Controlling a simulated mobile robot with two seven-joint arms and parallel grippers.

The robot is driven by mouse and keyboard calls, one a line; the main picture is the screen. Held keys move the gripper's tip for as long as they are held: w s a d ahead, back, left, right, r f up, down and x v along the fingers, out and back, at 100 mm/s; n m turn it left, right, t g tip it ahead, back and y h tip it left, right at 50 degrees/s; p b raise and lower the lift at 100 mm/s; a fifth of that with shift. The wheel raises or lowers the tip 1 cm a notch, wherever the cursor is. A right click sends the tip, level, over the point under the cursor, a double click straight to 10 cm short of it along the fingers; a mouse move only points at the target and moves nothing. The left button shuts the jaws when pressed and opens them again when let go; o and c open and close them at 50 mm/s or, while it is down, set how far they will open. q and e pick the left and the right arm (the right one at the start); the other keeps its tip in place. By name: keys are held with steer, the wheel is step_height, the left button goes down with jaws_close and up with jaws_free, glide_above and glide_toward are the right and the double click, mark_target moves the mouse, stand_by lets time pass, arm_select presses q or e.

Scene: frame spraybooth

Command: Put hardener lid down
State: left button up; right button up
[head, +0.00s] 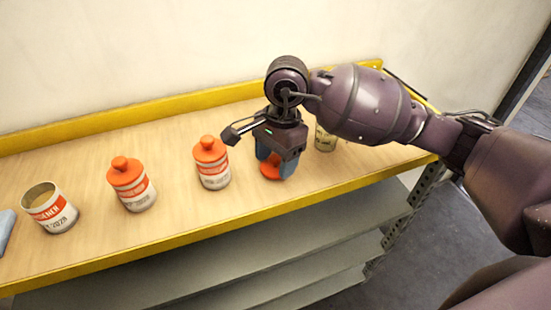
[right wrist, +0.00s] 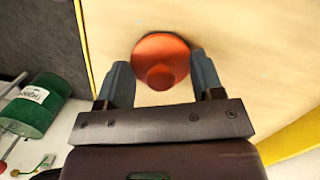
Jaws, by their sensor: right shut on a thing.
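The orange hardener lid (head: 269,171) is under my right gripper (head: 273,170) at the shelf top, right of the cans. In the right wrist view the lid (right wrist: 160,57) sits between the two blue fingers, its knob toward the gripper. The right gripper is shut on it. I cannot tell whether the lid touches the wood. An open hardener can (head: 52,210) without a lid stands at the left. Two hardener cans with orange lids, one nearer the left (head: 132,185) and one nearer the gripper (head: 212,163), stand upright. My left gripper is not in view.
The wooden shelf top (head: 95,241) has a yellow edge. Another can (head: 325,139) stands partly hidden behind my right arm. A light blue thing (head: 5,230) is cut off at the left. A green can (right wrist: 38,103) shows lower left in the right wrist view.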

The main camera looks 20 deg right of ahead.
steer(key=shift+f, duration=0.25)
steer(key=shift+f, duration=0.15)
steer(key=o, duration=0.9)
